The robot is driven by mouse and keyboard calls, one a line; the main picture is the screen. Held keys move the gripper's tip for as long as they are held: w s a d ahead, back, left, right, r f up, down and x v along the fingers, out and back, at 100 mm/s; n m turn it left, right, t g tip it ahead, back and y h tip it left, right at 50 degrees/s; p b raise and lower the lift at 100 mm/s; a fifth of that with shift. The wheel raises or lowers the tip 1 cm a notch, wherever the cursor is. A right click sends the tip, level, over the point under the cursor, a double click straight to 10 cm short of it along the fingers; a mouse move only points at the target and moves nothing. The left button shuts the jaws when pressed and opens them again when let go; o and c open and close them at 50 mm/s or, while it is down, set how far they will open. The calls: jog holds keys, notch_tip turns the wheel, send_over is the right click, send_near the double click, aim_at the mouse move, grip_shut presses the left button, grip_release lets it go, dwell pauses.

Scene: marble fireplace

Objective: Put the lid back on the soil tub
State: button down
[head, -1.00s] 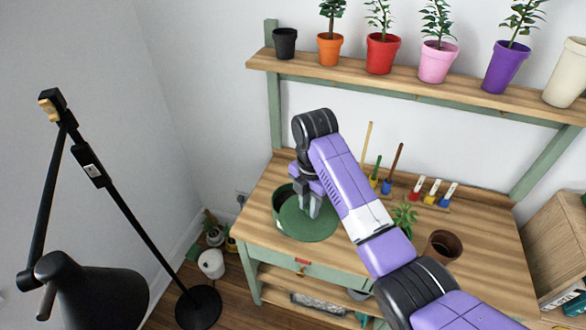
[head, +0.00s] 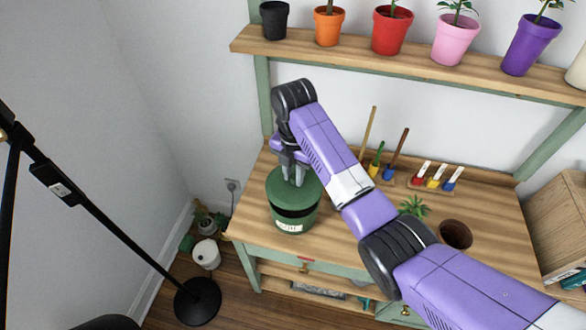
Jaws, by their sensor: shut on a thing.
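The soil tub (head: 290,221) is a round green tub with a white label, standing near the left end of the wooden bench. Its green lid (head: 282,186) is over the tub's mouth, and a dark band shows between lid and tub at the front. I cannot tell whether the lid touches the rim. My gripper (head: 294,180) points down from above and is shut on the lid near its middle, with its fingertips partly hidden by the lid's handle area.
Hand tools (head: 387,172) and small labelled blocks (head: 437,178) are at the back. A shelf of coloured pots (head: 390,30) runs above. A black lamp (head: 90,205) stands left.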

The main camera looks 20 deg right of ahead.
aim_at(294, 185)
jog(key=shift+f+b, duration=0.65)
jog(key=shift+f, duration=1.55)
jog(key=shift+p, duration=0.45)
jog(key=shift+f, duration=0.15)
dwell(1.1)
jog(key=c, duration=1.1)
grip_release()
jog(key=shift+o, duration=0.3)
jog(key=o, duration=0.4)
